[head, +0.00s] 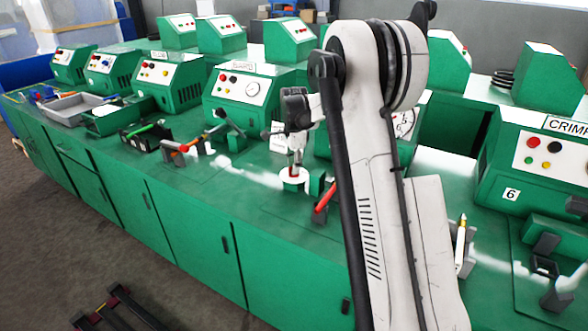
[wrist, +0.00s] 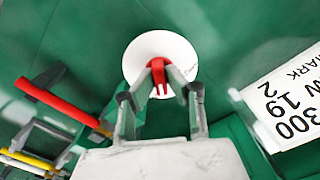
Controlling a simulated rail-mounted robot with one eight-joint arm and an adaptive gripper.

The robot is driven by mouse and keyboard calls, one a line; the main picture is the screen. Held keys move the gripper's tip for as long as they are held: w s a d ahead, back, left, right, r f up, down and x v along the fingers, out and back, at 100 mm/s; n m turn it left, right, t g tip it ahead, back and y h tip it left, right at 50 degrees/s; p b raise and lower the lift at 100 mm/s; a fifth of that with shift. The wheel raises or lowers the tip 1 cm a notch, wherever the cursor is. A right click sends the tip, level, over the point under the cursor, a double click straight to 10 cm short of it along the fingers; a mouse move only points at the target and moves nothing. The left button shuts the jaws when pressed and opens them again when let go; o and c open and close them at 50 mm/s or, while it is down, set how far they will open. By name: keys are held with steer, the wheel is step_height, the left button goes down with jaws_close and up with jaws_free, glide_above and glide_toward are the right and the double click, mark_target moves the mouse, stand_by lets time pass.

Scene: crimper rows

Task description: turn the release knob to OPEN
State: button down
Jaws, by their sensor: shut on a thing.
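The release knob (wrist: 158,66) is red and sits on a white round dial plate (wrist: 145,48) in the wrist view. Small print at the plate's right edge is too small to read. In the head view the white plate (head: 289,185) lies on the green bench top, below my gripper (head: 296,160). In the wrist view my gripper (wrist: 159,88) has its grey fingers on either side of the red knob and is shut on it. The fingers hide part of the knob, so I cannot tell its setting.
A red-handled lever (wrist: 58,103) is left of the gripper in the wrist view. A white printed card (wrist: 290,100) stands at right. Green crimper machines (head: 240,90) line the bench. A grey tray (head: 75,107) and tools (head: 147,132) are at left. My arm hides the bench's middle right.

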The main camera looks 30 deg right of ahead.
steer(key=shift+m, duration=0.9)
steer(key=c, duration=1.8)
jaws_free()
steer(key=shift+o, duration=0.2)
step_height(320, 180, up, 12)
